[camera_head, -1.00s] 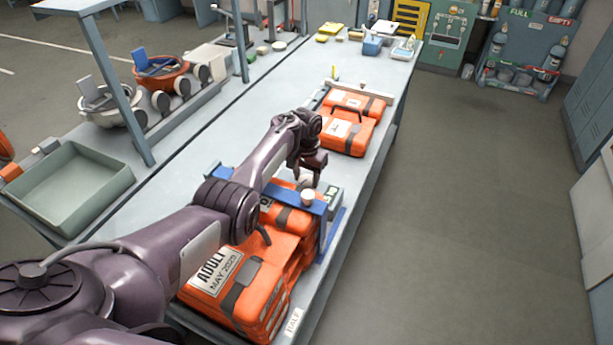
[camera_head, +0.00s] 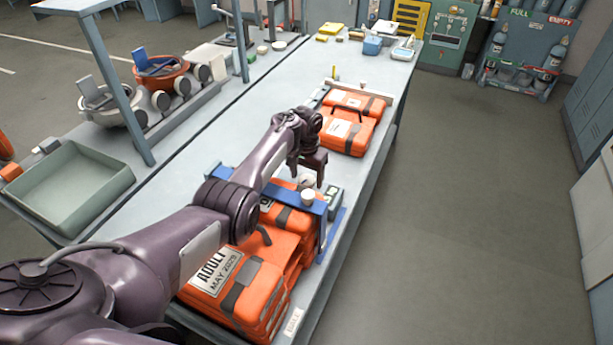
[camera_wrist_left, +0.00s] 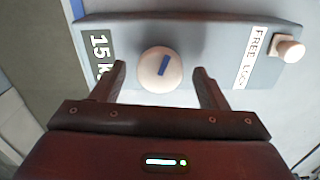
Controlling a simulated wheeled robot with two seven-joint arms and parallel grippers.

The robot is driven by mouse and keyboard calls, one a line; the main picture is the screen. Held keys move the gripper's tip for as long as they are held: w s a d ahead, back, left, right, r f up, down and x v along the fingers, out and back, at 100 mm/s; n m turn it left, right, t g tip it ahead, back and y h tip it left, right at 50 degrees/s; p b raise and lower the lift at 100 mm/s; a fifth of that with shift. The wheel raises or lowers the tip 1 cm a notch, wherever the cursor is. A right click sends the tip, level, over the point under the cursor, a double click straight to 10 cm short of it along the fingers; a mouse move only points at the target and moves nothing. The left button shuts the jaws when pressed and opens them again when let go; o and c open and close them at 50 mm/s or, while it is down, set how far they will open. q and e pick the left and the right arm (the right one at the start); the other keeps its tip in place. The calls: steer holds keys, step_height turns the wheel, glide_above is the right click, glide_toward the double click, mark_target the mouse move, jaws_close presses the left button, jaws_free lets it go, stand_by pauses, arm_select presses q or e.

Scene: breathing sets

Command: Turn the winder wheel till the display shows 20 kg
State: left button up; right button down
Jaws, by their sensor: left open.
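In the left wrist view the winder wheel (camera_wrist_left: 156,68) is a round white knob with a blue mark on top. It sits on a grey panel. The display (camera_wrist_left: 100,55) beside it reads 15 and a partly hidden K. On the other side are a FREE / LOCK label (camera_wrist_left: 252,55) and a smaller pale knob (camera_wrist_left: 288,48). My left gripper (camera_wrist_left: 162,78) is open, with one finger on each side of the wheel in the picture; contact cannot be told. In the head view my left gripper (camera_head: 308,165) is above the blue frame (camera_head: 285,199). My right gripper is out of view.
Orange packs marked ADULT (camera_head: 240,275) are stacked under the blue frame. More orange cases (camera_head: 350,128) lie farther along the bench (camera_head: 240,125). A green tray (camera_head: 70,185) is at left. Open floor lies to the right.

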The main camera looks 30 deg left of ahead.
mark_target(307, 180)
arm_select(q)
step_height(307, 180, up, 7)
steer(key=shift+r, duration=0.15)
stand_by(0.4)
steer(key=shift+d, duration=0.1)
